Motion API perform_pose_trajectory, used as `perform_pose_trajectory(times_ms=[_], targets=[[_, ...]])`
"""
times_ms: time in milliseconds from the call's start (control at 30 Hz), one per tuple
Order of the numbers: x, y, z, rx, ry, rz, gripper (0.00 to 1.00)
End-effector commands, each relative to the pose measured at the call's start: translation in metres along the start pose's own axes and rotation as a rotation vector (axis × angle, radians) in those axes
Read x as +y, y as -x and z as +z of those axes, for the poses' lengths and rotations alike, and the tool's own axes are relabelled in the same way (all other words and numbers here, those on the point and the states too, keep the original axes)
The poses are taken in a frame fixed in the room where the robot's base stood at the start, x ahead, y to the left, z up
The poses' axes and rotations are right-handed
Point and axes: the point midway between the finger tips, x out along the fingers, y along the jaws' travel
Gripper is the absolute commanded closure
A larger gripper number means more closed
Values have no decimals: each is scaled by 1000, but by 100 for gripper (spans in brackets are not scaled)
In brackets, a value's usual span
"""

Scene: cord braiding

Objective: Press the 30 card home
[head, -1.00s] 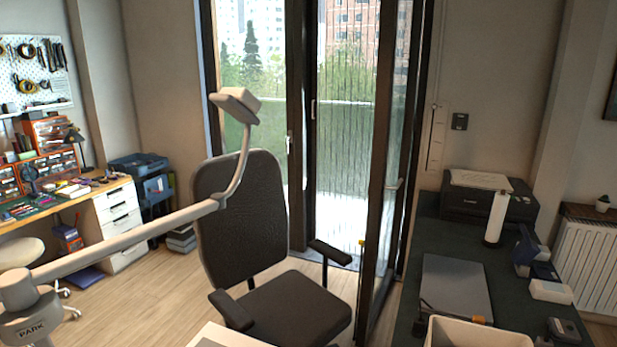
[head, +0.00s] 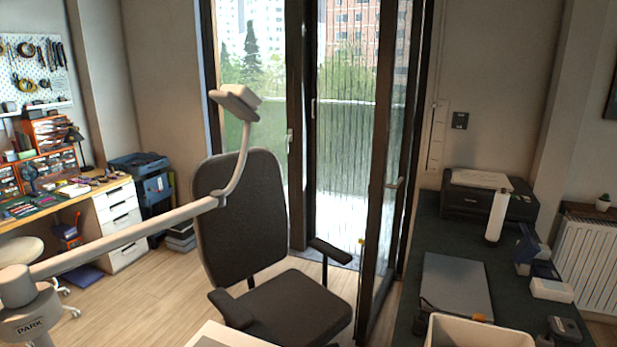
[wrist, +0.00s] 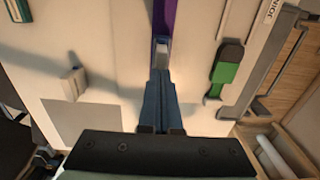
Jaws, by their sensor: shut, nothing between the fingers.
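In the wrist view my gripper (wrist: 161,76) is shut, with its blue-grey fingers together. The fingertips point at a small pale grey block (wrist: 161,50) at the lower end of a purple strip (wrist: 165,18) on a pale surface (wrist: 115,45). The tips look close to or on the block; I cannot tell whether they touch. No number 30 is readable, so I cannot tell which thing is the card. The head view shows neither my gripper nor these parts.
In the wrist view a green piece with a dark top (wrist: 228,70) is to the right, and a small white block (wrist: 72,82) is to the left. In the head view an office chair (head: 245,215) stands before a glass door; a dark bench (head: 410,285) is at right.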

Motion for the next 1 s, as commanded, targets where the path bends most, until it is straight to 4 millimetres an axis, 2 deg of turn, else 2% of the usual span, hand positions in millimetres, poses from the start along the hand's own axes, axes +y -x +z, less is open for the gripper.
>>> perform_pose_trajectory(times_ms=[633,1000], targets=[[0,-16,0,0,0,0,100],[0,-8,0,0,0,0,100]])
